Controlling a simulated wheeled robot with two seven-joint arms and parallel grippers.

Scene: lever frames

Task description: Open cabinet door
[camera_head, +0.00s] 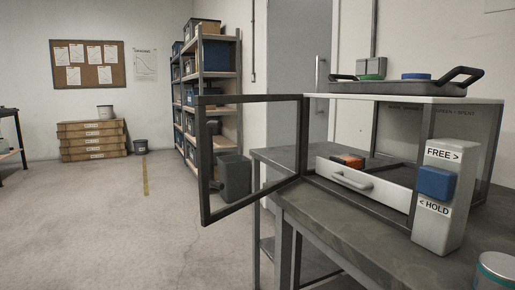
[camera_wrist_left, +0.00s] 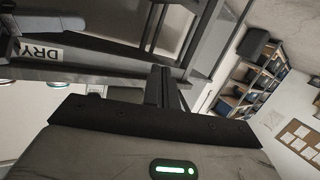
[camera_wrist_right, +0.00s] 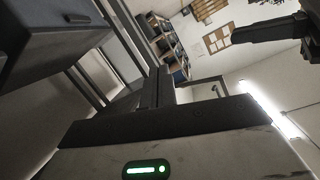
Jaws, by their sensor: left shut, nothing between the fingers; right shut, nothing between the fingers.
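In the head view the cabinet (camera_head: 450,100) stands on a grey table at the right. Its dark-framed door (camera_head: 250,98) is swung wide open to the left, and the front is uncovered. Inside are a white drawer front with a bar handle (camera_head: 350,181) and an orange item (camera_head: 351,161). Neither gripper shows in the head view. My left gripper (camera_wrist_left: 160,84) is shut and empty in its wrist view, with dark frame bars beyond it. My right gripper (camera_wrist_right: 158,87) is shut and empty in its wrist view. I cannot tell whether either touches the door.
A post (camera_head: 431,225) with a blue block, marked FREE and HOLD, stands at the cabinet's front right. A dark tray (camera_head: 390,88) lies on top. A can (camera_head: 496,272) is at the lower right. Shelving (camera_head: 218,75) stands behind. The floor (camera_head: 110,215) at left is clear.

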